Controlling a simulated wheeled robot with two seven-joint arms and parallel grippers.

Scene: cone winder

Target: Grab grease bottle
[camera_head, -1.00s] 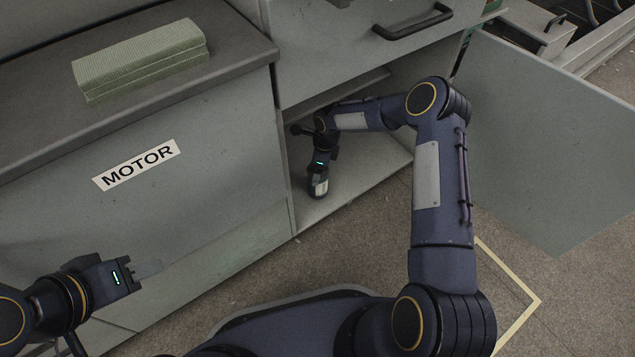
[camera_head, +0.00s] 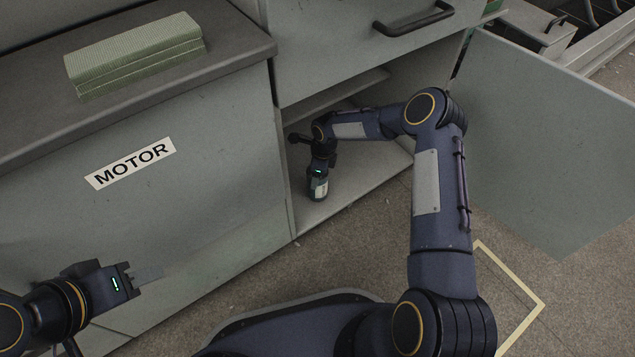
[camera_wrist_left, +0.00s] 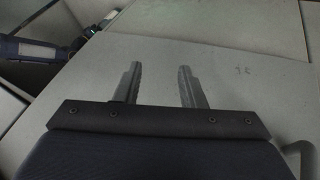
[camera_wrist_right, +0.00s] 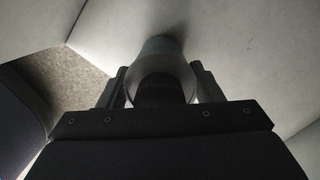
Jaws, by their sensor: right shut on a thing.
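The grease bottle (camera_head: 318,188), dark with a pale label, stands at the front left of the open cabinet's floor. In the right wrist view the bottle (camera_wrist_right: 161,72) sits between the two fingers. My right gripper (camera_wrist_right: 161,85) is shut on it, reaching into the cabinet; its fingers are hard to make out in the head view. My left gripper (camera_head: 150,275) is at the lower left, in front of the cabinet face. In the left wrist view its two fingers (camera_wrist_left: 158,85) are apart with nothing between them.
The open cabinet (camera_head: 365,175) has a side wall close left of the bottle and a shelf (camera_head: 340,103) above. Its door (camera_head: 550,150) stands open at right. Green folded cloths (camera_head: 135,55) lie on the counter. A yellow floor line (camera_head: 520,325) shows at lower right.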

